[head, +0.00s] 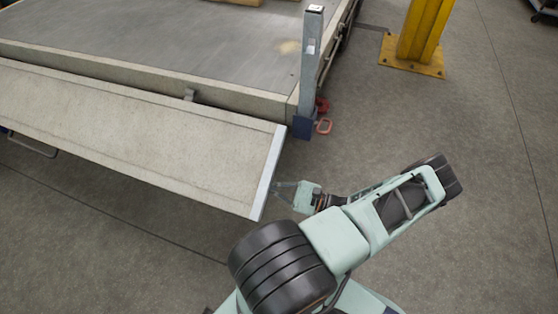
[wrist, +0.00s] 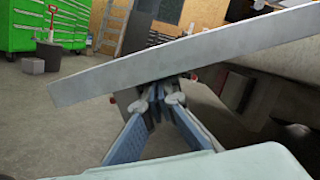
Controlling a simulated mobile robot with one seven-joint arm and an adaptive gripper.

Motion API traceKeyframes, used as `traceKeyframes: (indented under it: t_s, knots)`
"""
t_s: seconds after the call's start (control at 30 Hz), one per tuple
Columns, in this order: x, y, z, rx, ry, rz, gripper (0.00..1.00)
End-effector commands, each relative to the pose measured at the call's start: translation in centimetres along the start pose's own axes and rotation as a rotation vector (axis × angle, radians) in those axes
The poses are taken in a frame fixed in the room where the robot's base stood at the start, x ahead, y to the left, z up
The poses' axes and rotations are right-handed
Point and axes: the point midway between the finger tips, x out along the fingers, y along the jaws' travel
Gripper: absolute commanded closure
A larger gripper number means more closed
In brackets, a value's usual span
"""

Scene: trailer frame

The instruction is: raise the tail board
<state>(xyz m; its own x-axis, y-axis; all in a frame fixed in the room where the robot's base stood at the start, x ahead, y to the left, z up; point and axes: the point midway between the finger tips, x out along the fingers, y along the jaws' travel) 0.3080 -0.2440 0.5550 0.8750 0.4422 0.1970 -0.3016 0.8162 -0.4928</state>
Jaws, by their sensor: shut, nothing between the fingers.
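The tail board (head: 140,132) is a long pale panel along the trailer's rear edge. It slopes down from the trailer bed (head: 190,48), with its outer edge lower than the hinge side. A light metal strip (head: 267,172) caps its right end. My gripper (head: 278,188) is shut and empty beside that end, near the lower outer corner. In the wrist view the board's end strip (wrist: 190,62) crosses the picture at a slant, and the closed fingers (wrist: 163,92) reach toward its underside. I cannot tell whether they touch it.
A grey corner post (head: 310,60) stands at the trailer's rear right corner, with a red hook (head: 323,126) beside its foot. A yellow column (head: 420,35) stands at the upper right. A green tool cabinet (wrist: 45,22) stands far off.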

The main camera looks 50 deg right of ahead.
Motion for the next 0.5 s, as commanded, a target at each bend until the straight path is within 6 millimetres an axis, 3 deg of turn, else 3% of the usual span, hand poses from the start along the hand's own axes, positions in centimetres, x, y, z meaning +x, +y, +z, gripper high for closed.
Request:
traceKeyframes:
  t_s: [0.03, 0.5]
  knots:
    - [0.9, -0.4, 2.7, 0.050, -0.027, -0.009, 1.00]
    - [3.1, -4.2, 12.0, 0.479, -0.026, -0.117, 1.00]
